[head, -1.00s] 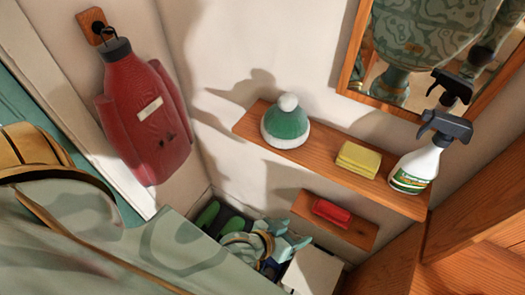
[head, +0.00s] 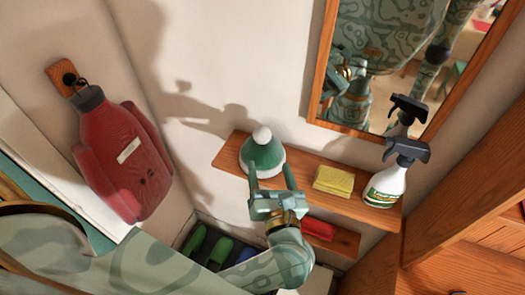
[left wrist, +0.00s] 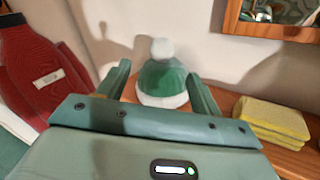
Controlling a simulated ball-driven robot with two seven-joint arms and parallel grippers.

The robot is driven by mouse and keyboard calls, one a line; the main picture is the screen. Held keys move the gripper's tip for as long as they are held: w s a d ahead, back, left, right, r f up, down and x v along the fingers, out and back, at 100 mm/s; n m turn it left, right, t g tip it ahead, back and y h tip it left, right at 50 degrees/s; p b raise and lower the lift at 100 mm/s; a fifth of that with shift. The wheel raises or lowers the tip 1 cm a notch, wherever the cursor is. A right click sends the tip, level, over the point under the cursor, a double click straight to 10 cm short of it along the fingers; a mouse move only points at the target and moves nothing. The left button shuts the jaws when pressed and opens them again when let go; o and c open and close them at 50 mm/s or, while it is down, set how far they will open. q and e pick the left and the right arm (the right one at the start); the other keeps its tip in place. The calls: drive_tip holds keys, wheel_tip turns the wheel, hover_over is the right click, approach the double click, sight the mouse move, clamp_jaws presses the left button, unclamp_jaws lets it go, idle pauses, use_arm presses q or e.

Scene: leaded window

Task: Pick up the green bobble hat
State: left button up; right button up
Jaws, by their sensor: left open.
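The green bobble hat (head: 264,152) has a white bobble and a white brim and stands upright on the upper wooden shelf (head: 225,157), near its left end. My left gripper (head: 270,175) is open in front of the hat, its fingers pointing at it. In the left wrist view the hat (left wrist: 163,78) shows between the two open fingers (left wrist: 160,88). The gripper hides part of the hat's lower front in the head view. I cannot tell whether the fingertips touch it. My right gripper is not clearly in view.
A yellow sponge stack (head: 333,181) and a spray bottle (head: 387,180) stand right of the hat on the shelf. A mirror (head: 330,70) hangs above. A red item (head: 318,229) lies on a lower shelf. A red coat (head: 125,160) hangs at left.

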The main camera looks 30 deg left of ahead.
sight(265, 140)
use_arm(q)
drive_tip(key=x, duration=0.6)
drive_tip(key=shift+w+a, duration=0.1)
drive_tip(key=b+x, duration=0.1)
drive_tip(key=x, duration=0.5)
drive_tip(key=shift+w+f, duration=0.15)
drive_tip(key=shift+w, duration=0.2)
drive_tip(key=shift+s, duration=0.1)
use_arm(e)
drive_tip(key=shift+a+f, duration=0.15)
drive_tip(key=shift+f, duration=0.6)
use_arm(q)
drive_tip(key=c, duration=1.4)
